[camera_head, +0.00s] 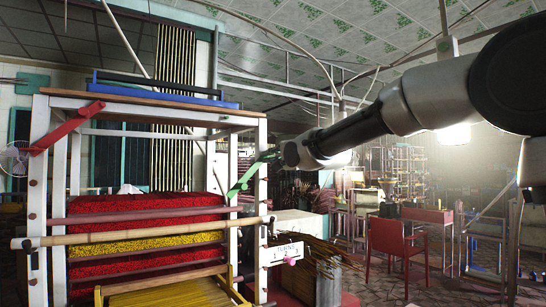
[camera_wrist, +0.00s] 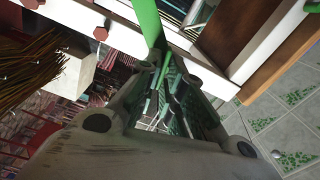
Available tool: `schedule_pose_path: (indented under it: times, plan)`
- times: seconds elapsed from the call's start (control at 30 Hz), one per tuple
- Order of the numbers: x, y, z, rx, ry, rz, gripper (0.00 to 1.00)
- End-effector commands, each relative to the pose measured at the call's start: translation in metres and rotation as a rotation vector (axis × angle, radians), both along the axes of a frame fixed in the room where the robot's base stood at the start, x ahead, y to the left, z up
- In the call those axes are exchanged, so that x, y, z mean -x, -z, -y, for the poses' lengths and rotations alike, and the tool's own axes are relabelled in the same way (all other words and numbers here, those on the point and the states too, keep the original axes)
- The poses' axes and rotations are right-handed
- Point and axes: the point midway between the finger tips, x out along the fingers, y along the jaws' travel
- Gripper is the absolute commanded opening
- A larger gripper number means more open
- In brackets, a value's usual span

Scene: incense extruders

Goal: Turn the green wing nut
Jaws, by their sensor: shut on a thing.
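The green wing nut (camera_head: 242,181) shows in the head view as a long green lever on the right white post of the extruder frame (camera_head: 262,215). It slants up to the right toward my gripper (camera_head: 272,157). In the wrist view the green wing nut (camera_wrist: 147,22) comes down from the top edge and runs between the fingers of my gripper (camera_wrist: 165,75). My gripper is shut on its outer end. The fingers hide part of that end, so the exact contact is hard to see.
A similar red lever (camera_head: 68,127) is on the left post. A bamboo pole (camera_head: 140,233) crosses the frame's front. Below the gripper are a sign with a pink knob (camera_head: 290,261) and a bundle of sticks (camera_head: 318,253). A red chair (camera_head: 398,250) stands at right.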

Motion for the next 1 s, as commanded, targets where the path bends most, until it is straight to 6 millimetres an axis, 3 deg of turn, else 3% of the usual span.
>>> schedule_pose_path:
  times: [0.3, 0.83, 0.87, 0.9, 1.0]
  plan:
    - [-0.0004, 0.0028, 0.0004, -0.092, 0.001, -0.066, 0.00]
    - [-0.0004, 0.0033, 0.0004, -0.109, 0.001, -0.078, 0.00]
    - [-0.0004, 0.0033, 0.0004, -0.109, 0.001, -0.078, 0.14]
    - [-0.0004, 0.0032, 0.0004, -0.109, 0.001, -0.077, 0.22]
    - [-0.0003, 0.0028, 0.0003, -0.109, 0.001, -0.077, 0.30]
